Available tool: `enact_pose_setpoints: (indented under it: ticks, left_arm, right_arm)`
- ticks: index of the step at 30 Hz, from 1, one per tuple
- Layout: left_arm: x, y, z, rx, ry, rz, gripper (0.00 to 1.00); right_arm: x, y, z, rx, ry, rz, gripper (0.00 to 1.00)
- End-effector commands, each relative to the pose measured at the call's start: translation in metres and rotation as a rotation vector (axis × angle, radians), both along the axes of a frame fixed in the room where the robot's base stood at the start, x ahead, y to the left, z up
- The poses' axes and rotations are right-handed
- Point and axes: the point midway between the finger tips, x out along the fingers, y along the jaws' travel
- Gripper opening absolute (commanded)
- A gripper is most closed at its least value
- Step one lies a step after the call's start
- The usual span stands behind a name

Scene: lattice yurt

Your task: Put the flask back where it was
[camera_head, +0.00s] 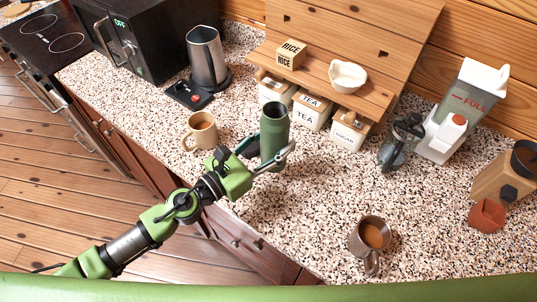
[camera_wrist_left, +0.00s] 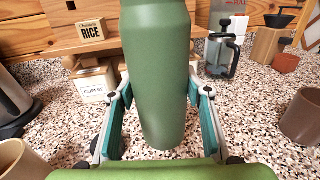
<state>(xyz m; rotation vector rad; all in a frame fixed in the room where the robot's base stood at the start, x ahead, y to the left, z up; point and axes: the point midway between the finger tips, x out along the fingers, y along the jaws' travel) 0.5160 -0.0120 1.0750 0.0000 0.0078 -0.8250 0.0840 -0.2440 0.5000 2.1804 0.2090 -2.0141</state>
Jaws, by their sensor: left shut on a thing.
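The green flask (camera_head: 273,132) stands upright over the speckled counter in the head view, in front of the wooden shelf. My left gripper (camera_head: 268,160) is shut on the flask low on its body, with one finger on each side. In the left wrist view the flask (camera_wrist_left: 158,75) fills the middle between the two fingers of my left gripper (camera_wrist_left: 160,115). I cannot tell whether its base touches the counter. My right gripper is in neither view.
A tan mug (camera_head: 201,131) and a kettle (camera_head: 206,58) stand left of the flask. Tea (camera_head: 306,116) and sugar (camera_head: 347,137) canisters sit behind it under the shelf (camera_head: 330,75). Counter between flask and brown mug is clear.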

Motion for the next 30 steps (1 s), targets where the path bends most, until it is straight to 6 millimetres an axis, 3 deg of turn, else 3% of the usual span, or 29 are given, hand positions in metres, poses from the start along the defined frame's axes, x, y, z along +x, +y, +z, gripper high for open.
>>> enact_pose_setpoints:
  ticks: [1, 3, 9, 17, 30]
  left_arm:
    - [0.007, 0.003, -0.014, -0.004, -0.001, 0.003, 0.15]
    - [0.013, 0.006, -0.02, -0.004, -0.001, 0.003, 0.15]
    - [0.023, 0.011, -0.03, -0.003, -0.001, 0.002, 0.15]
    - [0.026, 0.012, -0.061, -0.006, 0.0, 0.002, 0.15]
    - [0.026, 0.013, -0.068, -0.002, -0.003, 0.001, 0.15]
  right_arm:
    - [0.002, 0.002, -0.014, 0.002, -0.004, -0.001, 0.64]
    - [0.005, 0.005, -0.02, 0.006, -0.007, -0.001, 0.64]
    - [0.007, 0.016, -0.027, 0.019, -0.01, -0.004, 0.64]
    - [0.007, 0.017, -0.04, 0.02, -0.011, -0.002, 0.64]
    - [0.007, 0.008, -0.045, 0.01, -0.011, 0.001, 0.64]
